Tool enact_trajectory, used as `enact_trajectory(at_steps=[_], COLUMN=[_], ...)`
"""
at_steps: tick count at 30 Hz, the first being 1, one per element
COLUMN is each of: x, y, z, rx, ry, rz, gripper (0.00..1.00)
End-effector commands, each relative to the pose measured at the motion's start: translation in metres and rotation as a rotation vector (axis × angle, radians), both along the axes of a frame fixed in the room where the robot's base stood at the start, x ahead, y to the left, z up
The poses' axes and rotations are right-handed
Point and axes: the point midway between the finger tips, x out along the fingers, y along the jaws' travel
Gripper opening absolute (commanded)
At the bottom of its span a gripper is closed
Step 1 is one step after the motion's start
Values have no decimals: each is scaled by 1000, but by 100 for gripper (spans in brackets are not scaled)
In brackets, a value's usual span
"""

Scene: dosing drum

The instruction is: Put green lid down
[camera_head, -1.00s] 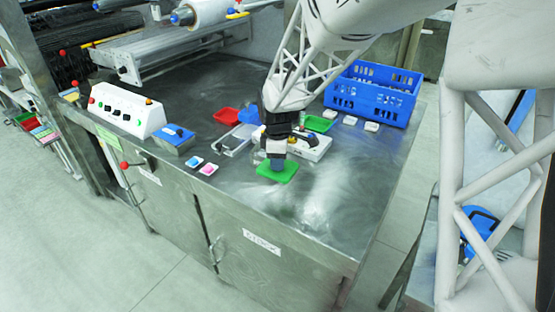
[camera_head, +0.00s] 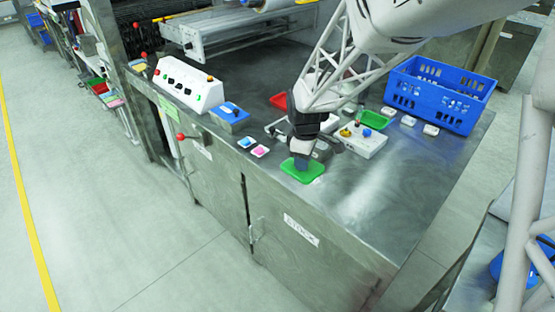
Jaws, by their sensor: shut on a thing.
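The green lid (camera_head: 290,170) is a flat, rounded square at the front part of the steel table top. My gripper (camera_head: 301,163) points down over it from above and is shut on it near its middle. The fingertips hide the part of the lid that they hold. The lid looks level and very close to the table top; I cannot tell whether it touches it.
A pink packet (camera_head: 260,151) and a blue packet (camera_head: 244,142) lie left of the lid. A white box with knobs (camera_head: 367,147) and a green tray (camera_head: 376,115) stand behind right. A blue crate (camera_head: 440,92) stands at the back right. The front right table top is clear.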

Motion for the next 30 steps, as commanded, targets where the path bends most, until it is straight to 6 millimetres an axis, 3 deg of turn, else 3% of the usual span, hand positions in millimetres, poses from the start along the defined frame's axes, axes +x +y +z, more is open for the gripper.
enact_trajectory(at_steps=[3, 9, 23, 30], x=[-6, -12, -12, -1], y=[19, 36, 40, 42], z=[-5, -9, -10, -11], rx=[0, -1, 0, 0], ry=[0, 1, 0, 0], rz=[-12, -30, -35, -34], gripper=[7, 7, 7, 7])
